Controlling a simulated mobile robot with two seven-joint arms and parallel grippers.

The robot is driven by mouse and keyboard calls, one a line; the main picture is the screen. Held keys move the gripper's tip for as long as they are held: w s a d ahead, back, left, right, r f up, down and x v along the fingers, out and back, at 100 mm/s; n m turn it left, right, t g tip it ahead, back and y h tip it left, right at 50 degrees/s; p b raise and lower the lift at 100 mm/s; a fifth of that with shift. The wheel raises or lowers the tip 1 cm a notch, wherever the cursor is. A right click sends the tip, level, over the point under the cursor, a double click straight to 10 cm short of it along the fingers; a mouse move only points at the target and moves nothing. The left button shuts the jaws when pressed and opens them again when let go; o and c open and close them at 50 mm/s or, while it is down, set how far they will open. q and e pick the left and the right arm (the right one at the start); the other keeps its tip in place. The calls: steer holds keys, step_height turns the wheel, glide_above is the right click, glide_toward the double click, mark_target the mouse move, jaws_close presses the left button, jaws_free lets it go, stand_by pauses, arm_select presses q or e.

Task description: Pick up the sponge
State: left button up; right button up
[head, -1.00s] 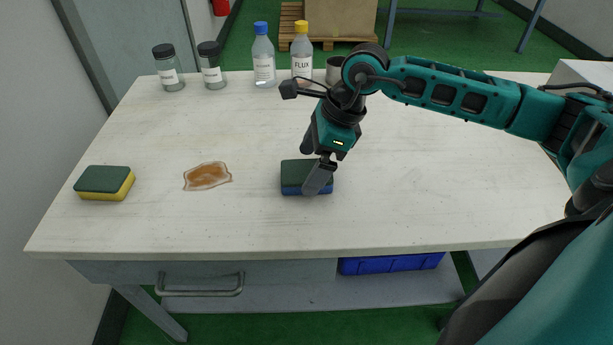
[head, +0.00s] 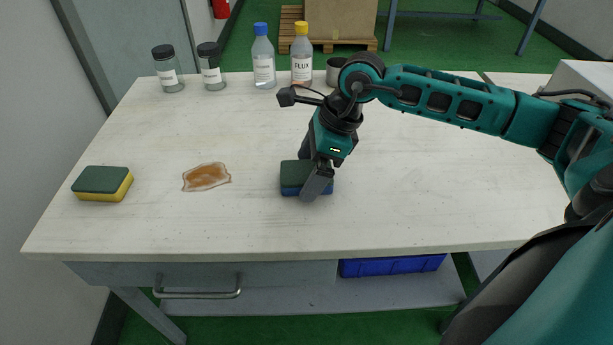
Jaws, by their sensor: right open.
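Two sponges lie on the white table. One sponge with a green top and blue underside (head: 292,178) lies near the middle. The other, with a green top and yellow underside (head: 102,184), lies at the left edge. My right gripper (head: 309,178) is open and low over the green-and-blue sponge, one finger in front of its near side and the other toward its far side. The near finger hides part of this sponge, and I cannot tell whether the fingers touch it. My left gripper is not in view.
A brown spill (head: 207,177) lies between the sponges. Two dark-lidded jars (head: 168,72), a blue-capped bottle (head: 263,62), a yellow-capped FLUX bottle (head: 302,58) and a metal cup (head: 334,72) stand along the back. The table's right half is clear below my arm.

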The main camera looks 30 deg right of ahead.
mark_target(310, 171)
steer(key=shift+c, duration=0.3)
steer(key=c, duration=1)
steer(key=shift+r, duration=0.1)
steer(key=shift+c, duration=0.2)
steer(key=shift+r+p, duration=0.2)
steer(key=shift+p, duration=0.2)
step_height(310, 171, up, 20)
steer(key=p, duration=0.3)
